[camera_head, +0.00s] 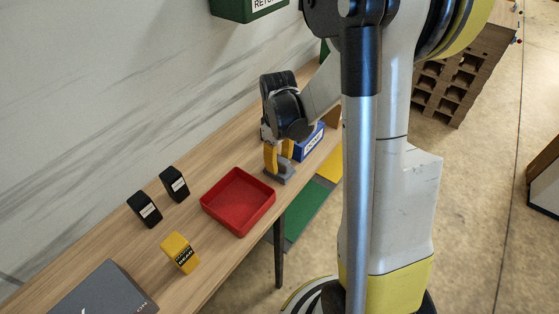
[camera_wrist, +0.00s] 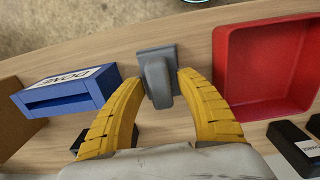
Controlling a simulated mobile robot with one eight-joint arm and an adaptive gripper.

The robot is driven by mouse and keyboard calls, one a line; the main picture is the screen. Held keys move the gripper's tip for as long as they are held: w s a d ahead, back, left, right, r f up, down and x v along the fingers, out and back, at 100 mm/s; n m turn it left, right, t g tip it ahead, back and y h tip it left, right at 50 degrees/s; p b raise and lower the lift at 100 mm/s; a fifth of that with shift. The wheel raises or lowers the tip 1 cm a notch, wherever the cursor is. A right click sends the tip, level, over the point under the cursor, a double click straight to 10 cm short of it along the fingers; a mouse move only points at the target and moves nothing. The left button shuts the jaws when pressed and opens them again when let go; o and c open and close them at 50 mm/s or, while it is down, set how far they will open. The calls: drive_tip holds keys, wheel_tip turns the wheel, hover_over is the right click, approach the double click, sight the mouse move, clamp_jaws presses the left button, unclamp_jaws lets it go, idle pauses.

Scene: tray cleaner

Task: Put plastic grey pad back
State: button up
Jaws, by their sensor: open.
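The grey plastic pad (camera_wrist: 158,72) has a flat base and a raised handle-like part. In the wrist view it stands on the wooden table between the tips of my gripper (camera_wrist: 155,80). The yellow fingers are open, one on each side of the raised part; whether they touch it I cannot tell. In the head view my gripper (camera_head: 279,160) points down over the grey pad (camera_head: 281,174), which sits near the table's front edge.
A red tray (camera_head: 212,204) lies beside the pad, and a blue box (camera_head: 309,143) stands on the other side. Two black boxes (camera_head: 160,198), a yellow box (camera_head: 180,253) and a dark grey case (camera_head: 104,291) are farther along the wooden table (camera_head: 118,245).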

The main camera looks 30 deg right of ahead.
sight(279, 159)
wheel_tip(279, 159, up, 12)
drive_tip(key=p, duration=0.3)
drive_tip(key=s+a+r+m+t, duration=0.4)
drive_tip(key=s+a+r+t, duration=0.3)
drive_tip(key=s+a, duration=0.3)
drive_tip(key=a+r, duration=0.1)
drive_tip(key=a, duration=0.2)
drive_tip(key=shift+s+a+r, duration=0.2)
drive_tip(key=shift+s+a, duration=0.05)
drive_tip(key=shift+s, duration=0.15)
idle(1.4)
